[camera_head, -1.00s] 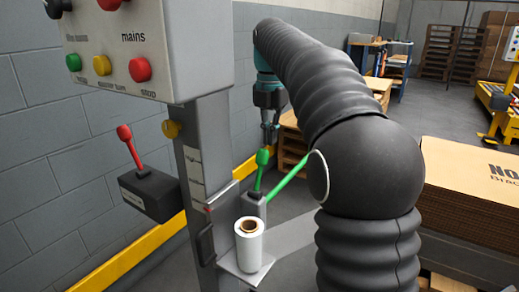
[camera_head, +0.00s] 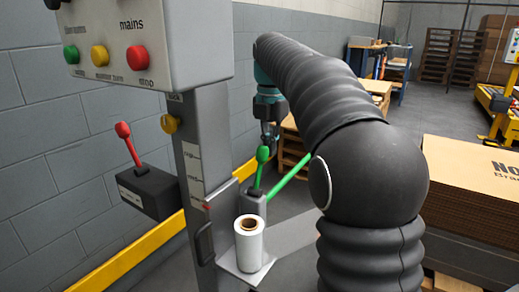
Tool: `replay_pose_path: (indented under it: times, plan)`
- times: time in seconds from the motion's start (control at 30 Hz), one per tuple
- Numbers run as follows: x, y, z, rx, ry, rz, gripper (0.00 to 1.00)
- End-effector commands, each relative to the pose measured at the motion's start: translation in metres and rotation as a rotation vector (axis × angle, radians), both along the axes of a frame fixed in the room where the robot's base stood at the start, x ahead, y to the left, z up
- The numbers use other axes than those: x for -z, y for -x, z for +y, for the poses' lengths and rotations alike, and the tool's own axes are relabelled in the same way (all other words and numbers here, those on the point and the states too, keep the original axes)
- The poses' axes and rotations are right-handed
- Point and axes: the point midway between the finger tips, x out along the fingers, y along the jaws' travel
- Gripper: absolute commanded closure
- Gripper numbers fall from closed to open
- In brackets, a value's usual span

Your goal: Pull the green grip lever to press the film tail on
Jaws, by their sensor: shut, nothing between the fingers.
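The green grip lever (camera_head: 261,163) stands on a small grey box behind the film roll, with a green knob at its top, leaning slightly right. My gripper (camera_head: 269,142) points down right at the knob, close above or behind it; I cannot tell whether they touch. Its fingers look close together, with nothing seen between them, and the knob hides part of the tips. The white film roll (camera_head: 249,240) stands upright on a grey bracket in front of the lever. The film tail cannot be made out.
A grey post (camera_head: 212,165) carries a control box (camera_head: 150,50) with coloured buttons. A red lever (camera_head: 127,143) on a dark box stands left. A green bar (camera_head: 290,178) slants up right from the lever. Cardboard stacks (camera_head: 475,180) stand right. My arm fills the middle.

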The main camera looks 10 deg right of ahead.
Motion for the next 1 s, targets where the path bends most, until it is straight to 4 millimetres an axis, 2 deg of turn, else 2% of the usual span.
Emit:
replay_pose_path:
  times: [0.13,0.5,1.0]
  plan:
    - [0.008,0.000,0.000,0.000,0.000,0.000,1.00]
    - [0.008,0.001,0.001,0.000,0.000,-0.001,1.00]
    - [0.010,0.015,0.016,-0.002,-0.001,0.001,1.00]
